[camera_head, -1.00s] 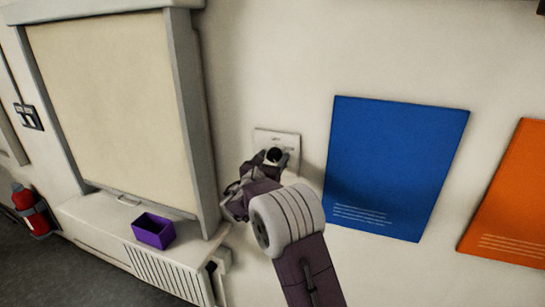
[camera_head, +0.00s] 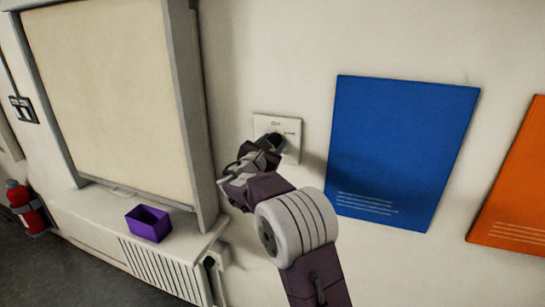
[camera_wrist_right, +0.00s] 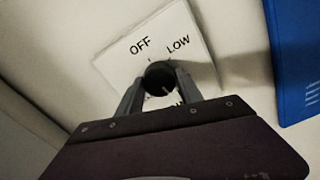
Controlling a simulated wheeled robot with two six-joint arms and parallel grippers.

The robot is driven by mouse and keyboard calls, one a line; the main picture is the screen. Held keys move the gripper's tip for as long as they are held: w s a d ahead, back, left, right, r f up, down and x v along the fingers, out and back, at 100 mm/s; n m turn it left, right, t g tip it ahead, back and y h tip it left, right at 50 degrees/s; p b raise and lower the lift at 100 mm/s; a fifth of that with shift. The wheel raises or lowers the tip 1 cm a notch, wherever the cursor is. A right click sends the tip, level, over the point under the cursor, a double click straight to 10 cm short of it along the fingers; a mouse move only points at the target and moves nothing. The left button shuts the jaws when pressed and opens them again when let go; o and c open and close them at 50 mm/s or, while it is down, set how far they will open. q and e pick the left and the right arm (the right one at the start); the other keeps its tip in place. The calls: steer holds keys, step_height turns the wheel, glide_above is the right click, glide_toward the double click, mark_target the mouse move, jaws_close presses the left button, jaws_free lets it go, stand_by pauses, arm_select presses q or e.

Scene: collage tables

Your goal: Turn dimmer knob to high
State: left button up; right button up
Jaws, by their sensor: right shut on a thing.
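The dimmer is a white square wall plate (camera_head: 290,124) with a round black knob (camera_head: 277,139). In the right wrist view the plate (camera_wrist_right: 118,66) shows the words OFF and LOW, and the knob (camera_wrist_right: 158,73) sits below them. My right gripper (camera_head: 270,143) is at the plate, shut on the knob. Its two fingers lie on either side of the knob in the right wrist view (camera_wrist_right: 160,85). My left gripper is not in view.
A blue poster (camera_head: 398,150) hangs on the wall to the right of the plate, with an orange poster (camera_head: 515,190) beyond it. A large framed cream panel (camera_head: 110,95) is at left, above a ledge with a purple box (camera_head: 148,224). A red extinguisher (camera_head: 27,208) is at far left.

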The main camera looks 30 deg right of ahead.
steer(key=shift+w+m+b, duration=0.1)
steer(key=shift+m+b, duration=6.8)
steer(key=shift+b, duration=0.2)
steer(key=shift+m, duration=0.3)
steer(key=o, duration=1.4)
steer(key=shift+r, duration=0.1)
steer(key=shift+a, duration=0.1)
